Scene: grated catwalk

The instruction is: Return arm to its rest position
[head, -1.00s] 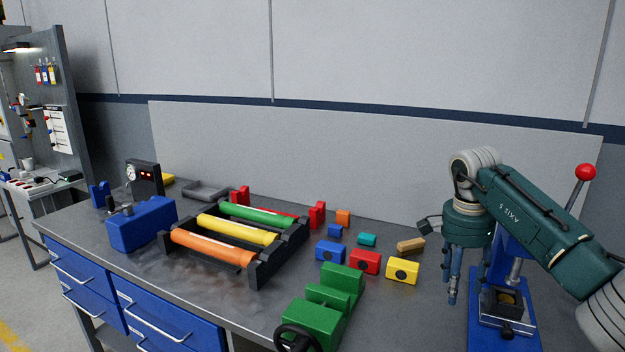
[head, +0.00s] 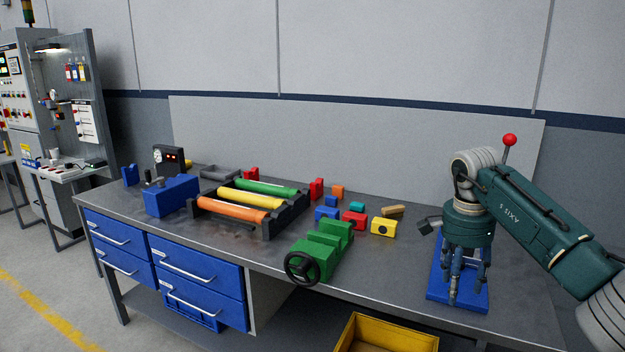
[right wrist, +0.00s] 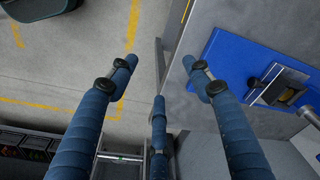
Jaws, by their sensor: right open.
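My right gripper (head: 466,290) is at the right of the head view, on a dark green arm that comes in from the right edge. Its blue fingers point down and are spread apart with nothing between them. In the head view they overlap the blue press base (head: 440,288) with the red-knobbed lever (head: 509,140). In the right wrist view the open fingers (right wrist: 160,85) hang over the floor beside the bench edge, with the blue base (right wrist: 225,75) to their right. My left gripper is not in view.
The workbench (head: 350,278) holds a rack of coloured rollers (head: 250,200), a green vise (head: 320,250), small coloured blocks (head: 384,226) and a blue box (head: 172,196). A yellow bin (head: 385,335) is below the front edge. Open floor (head: 50,285) lies at the left.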

